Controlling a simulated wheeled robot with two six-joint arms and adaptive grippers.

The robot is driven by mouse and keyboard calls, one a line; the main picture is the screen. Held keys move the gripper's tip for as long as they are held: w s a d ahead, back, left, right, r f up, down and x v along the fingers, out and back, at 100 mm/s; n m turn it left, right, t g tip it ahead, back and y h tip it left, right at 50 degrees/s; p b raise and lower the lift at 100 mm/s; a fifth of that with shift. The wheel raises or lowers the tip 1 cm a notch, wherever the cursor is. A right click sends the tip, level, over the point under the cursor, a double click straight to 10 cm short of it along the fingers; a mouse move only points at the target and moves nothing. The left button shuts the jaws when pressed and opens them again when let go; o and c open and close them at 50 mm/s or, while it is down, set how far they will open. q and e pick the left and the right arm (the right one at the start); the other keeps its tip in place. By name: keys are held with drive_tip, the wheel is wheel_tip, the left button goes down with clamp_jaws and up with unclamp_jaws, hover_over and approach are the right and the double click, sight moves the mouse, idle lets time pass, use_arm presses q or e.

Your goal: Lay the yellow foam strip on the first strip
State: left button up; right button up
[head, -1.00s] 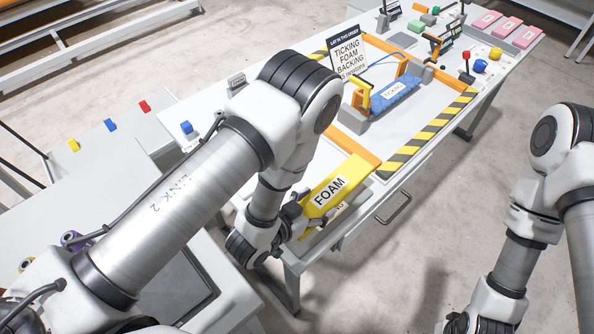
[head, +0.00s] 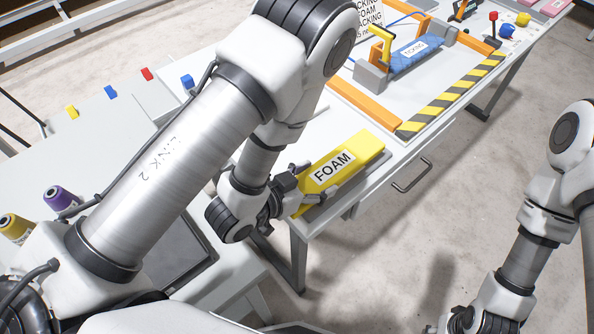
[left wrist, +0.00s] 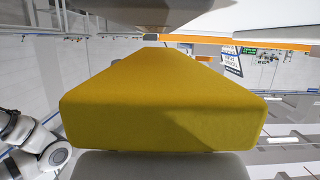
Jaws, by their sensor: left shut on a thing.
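The yellow foam strip (head: 355,158), labelled FOAM, is held by my left gripper (head: 308,188), which is shut on its near end. In the left wrist view the foam strip (left wrist: 160,100) sits between the grey pads, one above and one below. It is over a grey tray (head: 318,214) at the table's near edge; whether it touches the tray is unclear.
A yellow-handled clamp (head: 381,44) on a grey block stands beside the blue strip. A yellow-black striped border (head: 455,92) runs along the frame's right side. A sign (head: 368,14) stands behind. Thread spools (head: 62,199) and small coloured blocks are on the left table.

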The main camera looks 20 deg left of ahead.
sight(296, 162)
use_arm(q)
drive_tip(key=w+a+b, duration=0.2)
drive_tip(key=w+a, duration=0.1)
drive_tip(key=shift+w+f, duration=0.3)
drive_tip(key=shift+f, duration=0.1)
drive_tip(key=w+a+p, duration=0.1)
drive_tip(key=w+a, duration=0.3)
drive_tip(key=shift+w+r, duration=0.1)
drive_tip(key=shift+w, duration=0.1)
wheel_tip(296, 162, down, 4)
drive_tip(key=shift+d+r+p, duration=0.15)
drive_tip(key=shift+p, duration=0.45)
drive_tip(key=shift+w, duration=0.1)
use_arm(e)
drive_tip(key=shift+f, duration=0.95)
drive_tip(key=shift+f, duration=0.1)
use_arm(q)
drive_tip(key=o, duration=0.4)
drive_tip(key=shift+f, duration=0.2)
drive_tip(key=o, duration=0.4)
drive_tip(key=shift+r, duration=0.15)
